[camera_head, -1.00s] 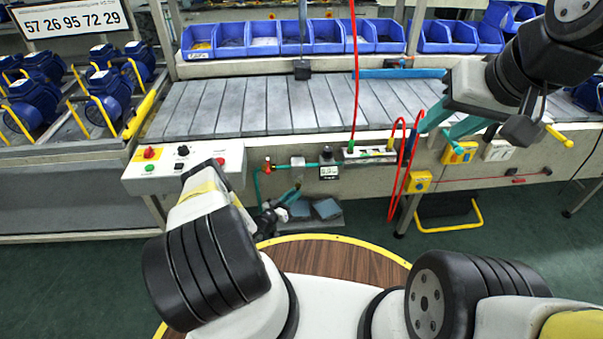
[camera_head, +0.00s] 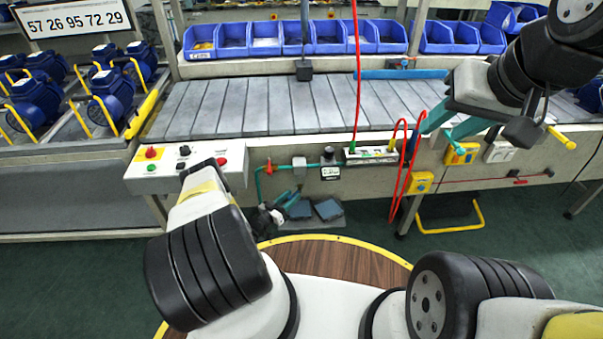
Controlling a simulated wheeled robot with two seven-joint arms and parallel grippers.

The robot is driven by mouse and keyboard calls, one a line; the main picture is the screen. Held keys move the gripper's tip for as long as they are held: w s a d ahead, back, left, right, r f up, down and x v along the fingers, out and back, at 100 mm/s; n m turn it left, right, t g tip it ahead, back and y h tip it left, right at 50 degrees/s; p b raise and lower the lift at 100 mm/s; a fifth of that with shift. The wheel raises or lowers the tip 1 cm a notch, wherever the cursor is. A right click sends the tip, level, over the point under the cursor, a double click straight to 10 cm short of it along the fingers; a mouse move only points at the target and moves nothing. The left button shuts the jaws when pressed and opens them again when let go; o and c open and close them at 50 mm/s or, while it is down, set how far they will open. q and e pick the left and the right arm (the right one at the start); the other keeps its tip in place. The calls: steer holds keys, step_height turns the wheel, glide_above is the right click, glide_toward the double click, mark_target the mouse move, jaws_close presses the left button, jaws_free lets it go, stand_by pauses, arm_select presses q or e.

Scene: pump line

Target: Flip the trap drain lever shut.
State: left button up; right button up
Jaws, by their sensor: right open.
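A small valve with a red handle (camera_head: 268,167) sits on teal pipe below the bench front. A filter block (camera_head: 299,163) and a gauge box (camera_head: 329,171) are beside it. I cannot tell which part is the trap drain lever; it may be hidden.
A control box (camera_head: 185,165) with buttons is at the left bench end. Slatted conveyor (camera_head: 240,105) spans the bench, with blue bins (camera_head: 267,38) behind. Blue pumps (camera_head: 108,85) stand at left.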

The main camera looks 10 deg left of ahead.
arm_select(q)
steer(key=v, duration=0.6)
stand_by(0.3)
